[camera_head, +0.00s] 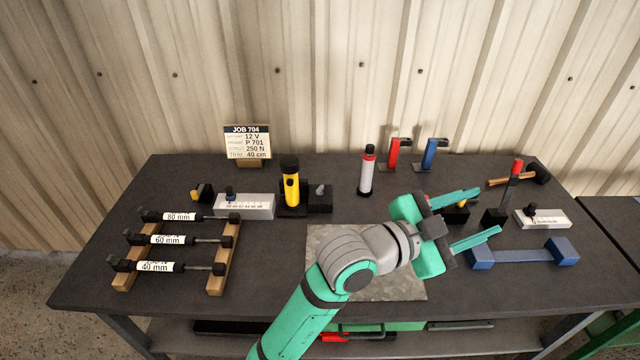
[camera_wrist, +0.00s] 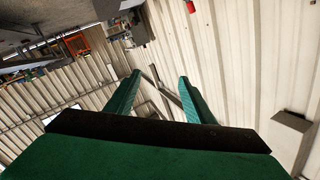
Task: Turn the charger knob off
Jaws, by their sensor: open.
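A dark charger base (camera_head: 292,211) stands at the back centre-left of the bench with a yellow and black tool (camera_head: 291,188) upright in it. A small grey knob-like piece (camera_head: 320,190) sits on the black block at its right side. Its setting is too small to read. My gripper (camera_head: 488,213) is over the right part of the bench, well to the right of the charger, its two green fingers spread and apparently empty. In the wrist view my gripper (camera_wrist: 159,78) points at the wall panels, and the charger cannot be made out there.
A job card (camera_head: 248,143), a white scale block (camera_head: 245,206) and a rack of labelled cylinders (camera_head: 222,258) are on the left. A white and red tube (camera_head: 367,172) stands right of the charger. Clamps, a hammer (camera_head: 515,177) and a blue bracket (camera_head: 522,254) are right. A grey mat (camera_head: 330,240) lies front centre.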

